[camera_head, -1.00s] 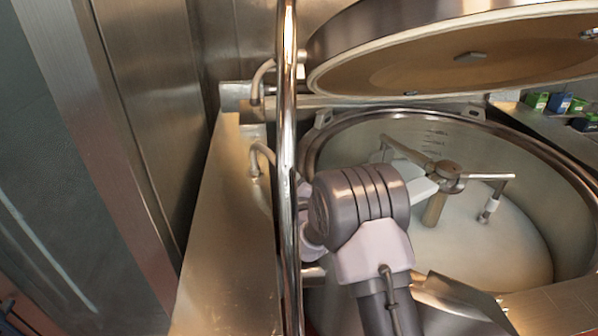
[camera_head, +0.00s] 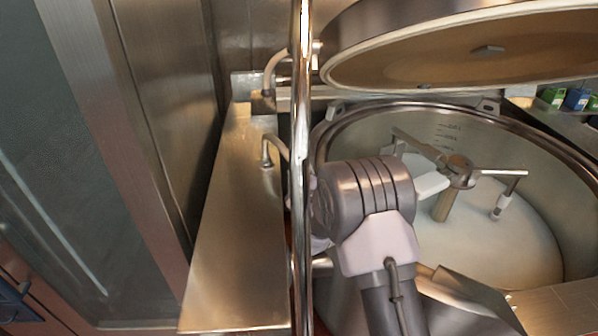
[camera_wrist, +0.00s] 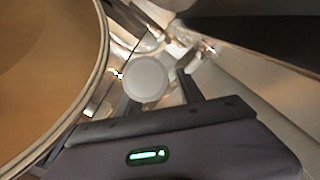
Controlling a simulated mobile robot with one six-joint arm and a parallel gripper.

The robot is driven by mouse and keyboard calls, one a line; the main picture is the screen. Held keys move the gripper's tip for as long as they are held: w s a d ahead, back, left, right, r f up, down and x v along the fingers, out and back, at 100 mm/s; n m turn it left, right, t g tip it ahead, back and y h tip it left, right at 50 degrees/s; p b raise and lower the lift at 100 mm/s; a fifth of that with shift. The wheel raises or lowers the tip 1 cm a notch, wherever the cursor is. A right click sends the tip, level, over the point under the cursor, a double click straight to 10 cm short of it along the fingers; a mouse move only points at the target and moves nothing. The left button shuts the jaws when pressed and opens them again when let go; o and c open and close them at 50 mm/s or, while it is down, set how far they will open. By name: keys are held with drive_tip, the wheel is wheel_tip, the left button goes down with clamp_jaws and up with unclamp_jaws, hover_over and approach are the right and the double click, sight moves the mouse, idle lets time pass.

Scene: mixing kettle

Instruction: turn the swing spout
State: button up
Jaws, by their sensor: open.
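A bent metal pipe (camera_head: 275,148), which looks like the swing spout, rises from the steel ledge left of the kettle and curves right, passing behind a tall chrome tube. Its far end is hidden. The open kettle (camera_head: 565,160) has a mixing arm (camera_head: 458,172) inside. My arm reaches over the kettle's left side and hides my gripper in the head view. In the wrist view my gripper (camera_wrist: 156,86) is open. A round pale disc (camera_wrist: 146,78) shows between its dark fingers; I cannot tell whether they touch it. Shiny metal parts (camera_wrist: 178,46) lie just beyond.
The tall chrome tube (camera_head: 301,200) stands upright before the ledge (camera_head: 232,240). The raised lid (camera_head: 450,60) hangs above the kettle and also shows at left in the wrist view (camera_wrist: 45,70). A second bent pipe (camera_head: 272,72) is at the back. Small boxes (camera_head: 577,99) stand far right.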

drive_tip(key=s+d+p, duration=0.1)
drive_tip(key=s+d, duration=0.2)
drive_tip(key=s, duration=1.4)
drive_tip(key=shift+p, duration=0.3)
